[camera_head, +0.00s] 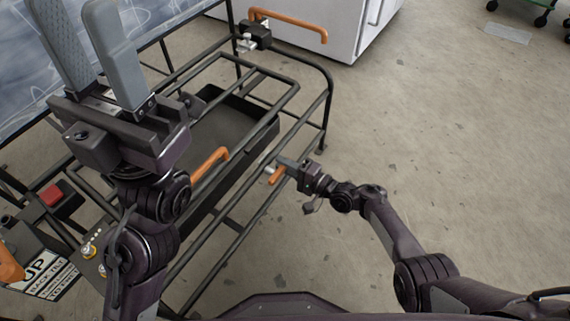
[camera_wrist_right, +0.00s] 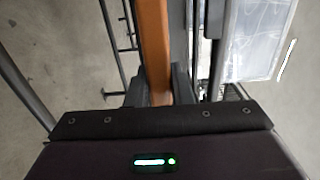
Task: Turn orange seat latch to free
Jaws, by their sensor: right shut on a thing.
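An orange latch handle (camera_head: 276,175) sits at the side rail of a black tubular frame in the head view. My right gripper (camera_head: 283,168) is at this handle, coming from the right. In the right wrist view, the orange bar (camera_wrist_right: 154,50) runs between the fingers of my right gripper (camera_wrist_right: 155,90), which is shut on it. The latch's mount is mostly hidden. My left gripper (camera_head: 94,55) is raised at the upper left, its two grey fingers apart and empty.
The black frame (camera_head: 317,115) holds a dark tray (camera_head: 235,128). Other orange handles show mid-frame (camera_head: 211,162) and at the far corner (camera_head: 295,24). A red button (camera_head: 51,194) is at the left. A white cabinet (camera_head: 320,22) stands behind.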

